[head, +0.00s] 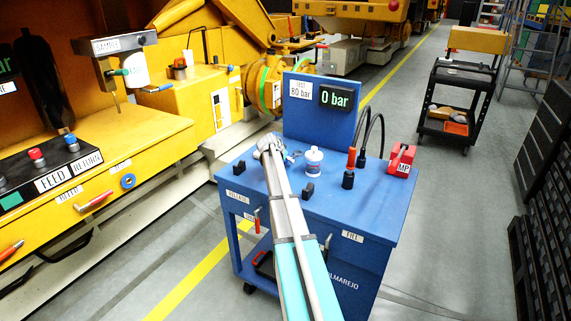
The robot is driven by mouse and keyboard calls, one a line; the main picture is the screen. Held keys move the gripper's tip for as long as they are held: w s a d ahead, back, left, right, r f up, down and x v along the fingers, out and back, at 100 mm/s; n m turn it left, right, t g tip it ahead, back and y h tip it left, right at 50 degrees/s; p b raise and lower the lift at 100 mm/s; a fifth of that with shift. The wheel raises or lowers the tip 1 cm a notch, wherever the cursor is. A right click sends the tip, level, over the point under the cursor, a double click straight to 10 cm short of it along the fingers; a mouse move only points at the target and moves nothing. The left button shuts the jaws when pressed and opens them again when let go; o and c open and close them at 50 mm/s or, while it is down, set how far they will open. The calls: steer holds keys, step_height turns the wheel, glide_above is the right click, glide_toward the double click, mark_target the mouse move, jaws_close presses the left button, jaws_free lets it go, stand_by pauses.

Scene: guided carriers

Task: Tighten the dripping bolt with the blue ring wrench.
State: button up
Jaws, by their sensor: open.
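My gripper (270,147) is at the far end of my arm, over the left part of the blue cart's top (340,201). It is open, and I see nothing held in it. Its fingers are small and partly hidden by my own wrist. I cannot make out a blue ring wrench; part of the cart top is hidden behind my arm. I cannot pick out a dripping bolt either. A yellow-green ringed round flange (264,84) shows on the yellow machine behind the cart.
The cart carries a panel reading 0 bar (336,98), a white-topped fitting (314,158), black hoses (373,130), a red box (401,160) and two black blocks (308,191). A yellow bench (150,140) stands left. A black trolley (455,100) stands right; floor between is clear.

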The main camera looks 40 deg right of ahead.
mark_target(289, 155)
jaws_close()
stand_by(0.4)
steer(key=shift+r, duration=0.15)
step_height(289, 155, up, 3)
steer(key=p, duration=0.3)
steer(key=s+a+r+p, duration=0.9)
steer(key=s+a+p, duration=0.1)
steer(key=shift+r, duration=0.35)
stand_by(0.8)
